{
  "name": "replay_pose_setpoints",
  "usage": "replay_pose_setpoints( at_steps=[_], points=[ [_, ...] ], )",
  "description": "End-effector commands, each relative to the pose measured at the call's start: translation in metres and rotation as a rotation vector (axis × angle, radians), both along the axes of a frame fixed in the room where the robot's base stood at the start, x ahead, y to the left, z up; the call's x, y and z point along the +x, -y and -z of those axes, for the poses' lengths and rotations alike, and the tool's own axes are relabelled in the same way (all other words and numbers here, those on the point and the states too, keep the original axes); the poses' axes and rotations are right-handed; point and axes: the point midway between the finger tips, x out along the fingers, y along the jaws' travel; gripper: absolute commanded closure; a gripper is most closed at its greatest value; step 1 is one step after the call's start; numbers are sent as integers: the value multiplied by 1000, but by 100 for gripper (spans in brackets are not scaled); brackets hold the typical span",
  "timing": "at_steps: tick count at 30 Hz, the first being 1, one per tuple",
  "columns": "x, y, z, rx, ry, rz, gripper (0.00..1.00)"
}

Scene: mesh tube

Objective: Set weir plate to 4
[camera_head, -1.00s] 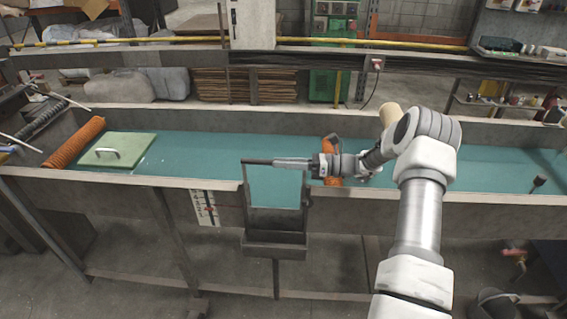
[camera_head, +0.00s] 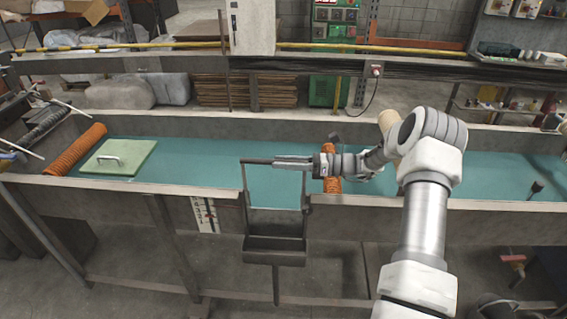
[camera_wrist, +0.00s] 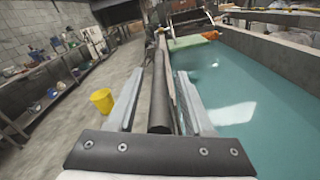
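The weir plate (camera_head: 275,236) sits in a notch in the front wall of the water tank, with a dark frame and a dark handle bar (camera_head: 257,161) across its top. My gripper (camera_head: 285,162) lies level along this bar, fingers pointing left. In the wrist view the dark bar (camera_wrist: 160,98) runs between the two grey fingers, with gaps visible on both sides, so the fingers look open around or just above it. A white scale with red marks (camera_head: 205,215) is on the front wall left of the plate. Its numbers are too small to read.
The tank holds teal water (camera_head: 215,160). A green lid (camera_head: 118,157) and an orange mesh tube (camera_head: 75,149) are at its left end. Another orange piece (camera_head: 332,172) is behind my gripper. A yellow bucket (camera_wrist: 102,101) stands on the floor in the wrist view.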

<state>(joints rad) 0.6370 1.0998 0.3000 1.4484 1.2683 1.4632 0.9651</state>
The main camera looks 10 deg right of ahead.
Motion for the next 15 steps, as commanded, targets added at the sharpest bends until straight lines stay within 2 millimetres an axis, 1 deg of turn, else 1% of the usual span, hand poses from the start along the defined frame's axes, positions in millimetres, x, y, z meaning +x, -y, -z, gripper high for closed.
replay_pose_setpoints(
  at_steps=[8,11,15],
  points=[
    [-1,1,1,0,-2,0,48],
    [-3,9,2,-2,-2,0,48],
    [-10,31,2,-1,-2,3,48]
  ],
)
